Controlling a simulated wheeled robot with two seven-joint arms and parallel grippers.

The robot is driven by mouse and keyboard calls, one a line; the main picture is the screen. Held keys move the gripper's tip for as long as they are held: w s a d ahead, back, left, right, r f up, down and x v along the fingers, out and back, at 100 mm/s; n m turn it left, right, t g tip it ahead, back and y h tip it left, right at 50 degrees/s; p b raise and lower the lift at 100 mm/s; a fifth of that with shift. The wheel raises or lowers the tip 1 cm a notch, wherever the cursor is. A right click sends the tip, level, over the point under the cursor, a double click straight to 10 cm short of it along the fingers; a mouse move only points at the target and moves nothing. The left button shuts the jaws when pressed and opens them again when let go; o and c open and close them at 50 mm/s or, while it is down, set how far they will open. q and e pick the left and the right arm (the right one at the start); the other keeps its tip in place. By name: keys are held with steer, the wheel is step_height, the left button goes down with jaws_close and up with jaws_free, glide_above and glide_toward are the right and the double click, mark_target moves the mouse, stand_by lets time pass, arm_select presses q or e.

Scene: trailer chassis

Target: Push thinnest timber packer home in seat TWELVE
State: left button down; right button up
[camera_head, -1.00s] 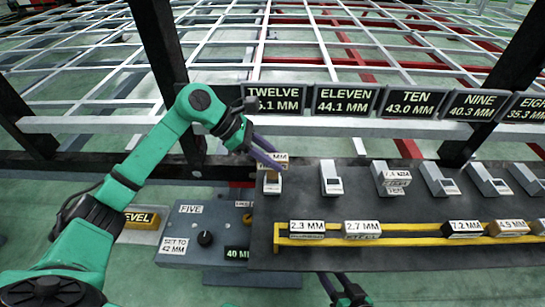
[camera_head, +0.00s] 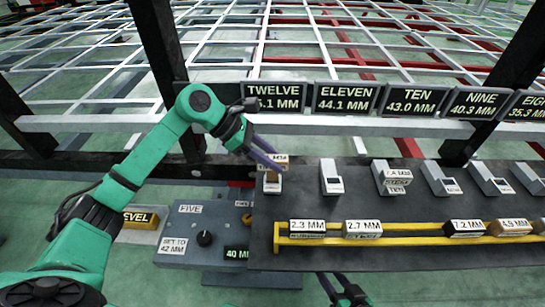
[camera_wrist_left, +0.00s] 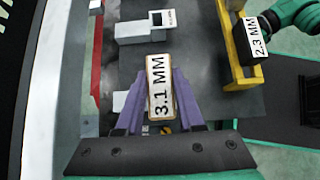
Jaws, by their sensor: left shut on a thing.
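My left gripper (camera_head: 266,157) is shut on a light timber packer marked 3.1 MM (camera_wrist_left: 159,88). In the head view the packer is at seat TWELVE (camera_head: 272,185), just under the TWELVE sign (camera_head: 276,97). Its label shows above the seat, and the purple fingers partly cover it. I cannot tell how deep it sits in the seat. In the left wrist view the packer lies between the two purple fingers, with its label facing the camera. My right gripper (camera_head: 342,292) is low at the bottom edge, and its jaw opening is unclear.
A yellow rack (camera_head: 278,240) on the dark bench holds blocks marked 2.3 MM (camera_head: 307,226), 2.7 MM (camera_head: 362,227), 7.2 MM (camera_head: 466,226) and 4.5 MM (camera_head: 513,225). More seats run right, from ELEVEN (camera_head: 331,178). The bench between seats and rack is clear. A control box (camera_head: 190,235) is left.

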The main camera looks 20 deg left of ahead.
mark_target(272, 178)
arm_select(q)
steer(key=shift+f+b, duration=1.85)
steer(key=shift+f, duration=0.55)
steer(key=shift+c, duration=2.2)
jaws_free()
steer(key=shift+a+r, duration=0.1)
steer(key=p+v, duration=0.3)
steer(key=v, duration=1.1)
steer(key=shift+r, duration=0.2)
steer(key=shift+s+a, duration=0.1)
